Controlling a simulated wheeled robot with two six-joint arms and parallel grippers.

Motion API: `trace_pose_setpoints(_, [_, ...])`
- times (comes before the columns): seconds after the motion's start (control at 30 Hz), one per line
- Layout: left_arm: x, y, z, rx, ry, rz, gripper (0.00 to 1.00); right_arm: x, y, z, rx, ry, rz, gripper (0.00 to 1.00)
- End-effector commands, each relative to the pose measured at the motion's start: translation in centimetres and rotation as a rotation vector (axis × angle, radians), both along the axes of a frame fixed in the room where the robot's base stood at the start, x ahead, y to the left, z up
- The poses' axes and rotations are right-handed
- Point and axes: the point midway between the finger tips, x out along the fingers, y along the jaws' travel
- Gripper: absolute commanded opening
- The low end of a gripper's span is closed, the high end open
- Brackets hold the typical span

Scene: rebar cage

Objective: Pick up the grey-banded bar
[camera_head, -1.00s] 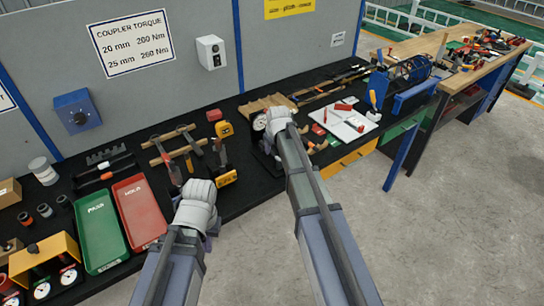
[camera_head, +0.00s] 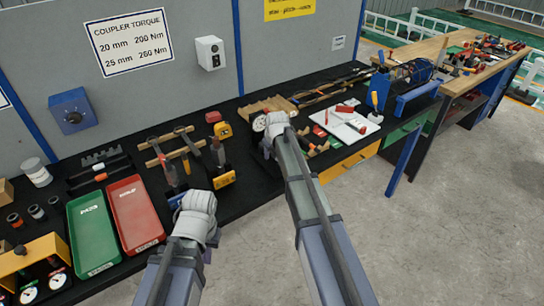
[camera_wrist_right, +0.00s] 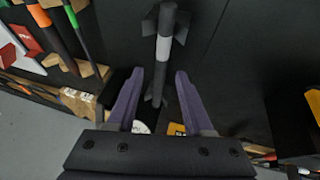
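The grey-banded bar (camera_wrist_right: 163,48) is dark with a pale grey band around its middle. In the right wrist view it runs up the picture, with dark support prongs beside it near both ends. My right gripper (camera_wrist_right: 160,76) is open. Its two purple fingers lie on either side of the bar's lower part, with a visible gap on each side. In the head view my right wrist (camera_head: 274,124) is over the bench by a round gauge and hides its fingers.
The black bench (camera_head: 240,200) carries a green tray (camera_head: 93,235), a red tray (camera_head: 136,215), hammers on a wooden rack (camera_head: 172,150), and a white board (camera_head: 346,122) right of my right wrist. A yellow object (camera_wrist_right: 312,108) lies at the right in the wrist view.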

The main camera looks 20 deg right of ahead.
Motion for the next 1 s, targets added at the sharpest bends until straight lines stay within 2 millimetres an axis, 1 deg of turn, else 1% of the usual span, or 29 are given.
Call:
trace_pose_setpoints(0.03, [0.00,0.00,0.01,0.000,0.000,0.000,0.00,0.00,0.00,0.01,0.000,0.000,0.000,0.45])
trace_pose_setpoints(0.07, [0.00,0.00,0.01,0.000,0.000,0.000,0.00,0.00,0.00,0.01,0.000,0.000,0.000,0.41])
trace_pose_setpoints(0.43, [0.00,0.00,0.00,0.000,0.000,0.000,0.00,-0.02,0.01,0.00,0.000,0.000,0.000,0.00])
trace_pose_setpoints(1.0, [0.00,0.00,0.00,0.000,0.000,0.000,0.00,-0.02,0.01,0.00,0.000,0.000,0.000,0.00])
